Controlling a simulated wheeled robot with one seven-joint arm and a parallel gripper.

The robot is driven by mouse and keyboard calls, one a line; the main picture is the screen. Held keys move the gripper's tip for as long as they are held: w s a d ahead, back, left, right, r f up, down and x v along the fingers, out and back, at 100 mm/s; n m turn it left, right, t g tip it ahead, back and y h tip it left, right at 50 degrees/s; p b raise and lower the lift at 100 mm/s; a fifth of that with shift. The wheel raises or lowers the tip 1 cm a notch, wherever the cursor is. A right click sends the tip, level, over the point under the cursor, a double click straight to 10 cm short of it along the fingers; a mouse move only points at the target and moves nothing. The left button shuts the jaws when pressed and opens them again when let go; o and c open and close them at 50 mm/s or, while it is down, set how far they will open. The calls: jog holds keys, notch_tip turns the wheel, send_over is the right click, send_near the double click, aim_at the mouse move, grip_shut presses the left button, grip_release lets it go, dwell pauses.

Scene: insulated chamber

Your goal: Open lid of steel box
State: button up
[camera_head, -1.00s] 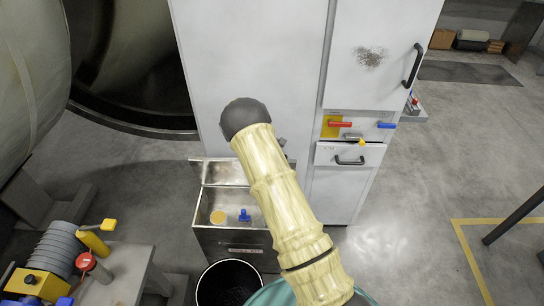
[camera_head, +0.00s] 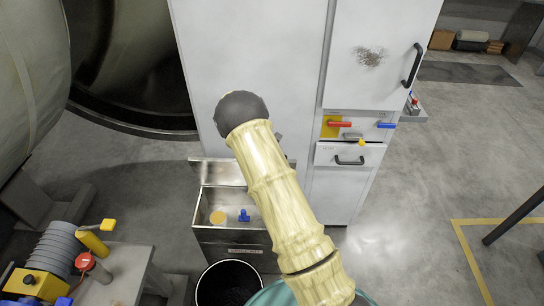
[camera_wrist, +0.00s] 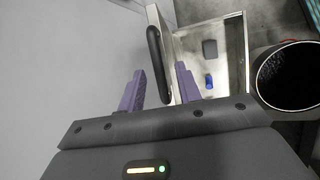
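The steel box (camera_head: 203,232) stands on the floor against the white cabinet in the head view, its top open. Its lid (camera_head: 225,172) stands raised at the back, near the cabinet. In the wrist view the box (camera_wrist: 236,60) is at upper right, and the lid (camera_wrist: 183,14) with its black bar handle (camera_wrist: 156,55) is seen edge-on. My gripper (camera_wrist: 161,72) has its two purple fingers spread apart, with the lower part of the handle showing between them. I cannot tell whether they touch it. In the head view my arm hides my gripper.
A black bin (camera_head: 229,264) stands just in front. The white cabinet (camera_head: 255,60) rises behind. A bench with a coiled device (camera_head: 55,250) is at lower left. Floor at right is open.

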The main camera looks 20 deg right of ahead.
jog(key=v, duration=1.3)
jog(key=shift+r+b, duration=0.25)
jog(key=shift+b, duration=0.1)
jog(key=shift+a, duration=0.1)
jog(key=shift+s+a, duration=0.1)
jog(key=shift+s, duration=0.05)
jog(key=s+r+m+y+p, duration=0.2)
jog(key=s+r+m, duration=0.3)
jog(key=s, duration=1)
jog(key=s+a+r+m+t+y+p, duration=0.1)
jog(key=s+r+m+y+p, duration=0.2)
jog(key=s+m, duration=0.5)
jog(key=s+r+p, duration=0.1)
jog(key=s+r, duration=0.1)
jog(key=s, duration=0.5)
jog(key=shift+s+r+p, duration=0.2)
jog(key=shift+r+p, duration=0.1)
jog(key=shift+p, duration=0.05)
jog(key=shift+a, duration=0.1)
